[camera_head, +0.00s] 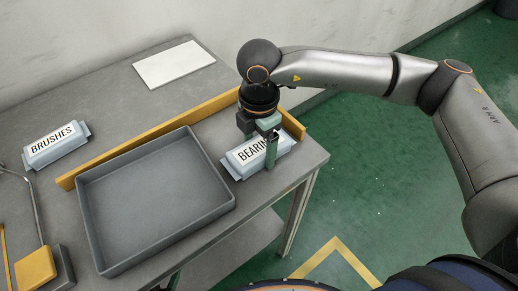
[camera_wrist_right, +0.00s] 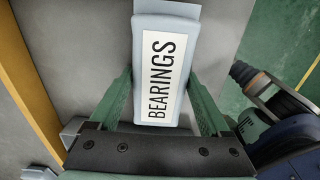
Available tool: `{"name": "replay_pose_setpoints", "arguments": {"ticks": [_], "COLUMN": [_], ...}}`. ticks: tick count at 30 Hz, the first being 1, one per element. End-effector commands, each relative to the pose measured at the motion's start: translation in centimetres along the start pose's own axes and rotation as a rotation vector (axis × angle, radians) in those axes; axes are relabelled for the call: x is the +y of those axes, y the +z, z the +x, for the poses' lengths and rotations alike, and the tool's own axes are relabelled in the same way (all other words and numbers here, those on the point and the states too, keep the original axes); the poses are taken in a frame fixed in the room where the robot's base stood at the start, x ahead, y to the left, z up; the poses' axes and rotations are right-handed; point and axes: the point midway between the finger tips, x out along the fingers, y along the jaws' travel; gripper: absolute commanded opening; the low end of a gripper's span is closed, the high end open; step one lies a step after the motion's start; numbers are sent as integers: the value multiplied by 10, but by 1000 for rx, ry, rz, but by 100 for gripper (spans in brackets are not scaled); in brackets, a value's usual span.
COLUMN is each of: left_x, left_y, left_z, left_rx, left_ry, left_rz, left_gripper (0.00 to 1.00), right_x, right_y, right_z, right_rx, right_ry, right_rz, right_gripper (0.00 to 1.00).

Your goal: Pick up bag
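The pale blue bag labelled BEARINGS (camera_head: 244,161) lies on the right part of the grey table, right of the tray. My right gripper (camera_head: 270,152) is over it, pointing down, and its near finger hides part of the label. In the right wrist view the bag (camera_wrist_right: 160,75) lies between the two green fingers of the right gripper (camera_wrist_right: 160,75), one along each long side. The fingers are apart, with the bag between them; contact is not clear. A second pale bag labelled BRUSHES (camera_head: 55,146) lies at the left. My left gripper is not in view.
An empty grey tray (camera_head: 152,212) stands left of the BEARINGS bag. A low yellow rail (camera_head: 120,147) runs behind it. A white sheet (camera_head: 174,64) lies at the back. A yellow block (camera_head: 35,268) is at the lower left. The table's right edge is close to the bag.

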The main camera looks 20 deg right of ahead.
Motion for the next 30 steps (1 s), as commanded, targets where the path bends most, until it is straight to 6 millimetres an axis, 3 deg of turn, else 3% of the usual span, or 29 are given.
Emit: {"name": "replay_pose_setpoints", "arguments": {"ticks": [2,15,24,30], "left_x": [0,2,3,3], "left_y": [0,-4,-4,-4], "left_z": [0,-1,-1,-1], "left_rx": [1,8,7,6], "left_ry": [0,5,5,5], "left_rz": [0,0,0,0], "left_gripper": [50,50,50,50], "right_x": [0,0,1,1], "right_y": [0,0,0,0], "right_z": [0,-1,-3,-20], "right_rx": [0,0,0,1], "right_ry": [0,1,2,4], "right_rz": [0,0,0,0], "right_gripper": [63,13,12,12]}}
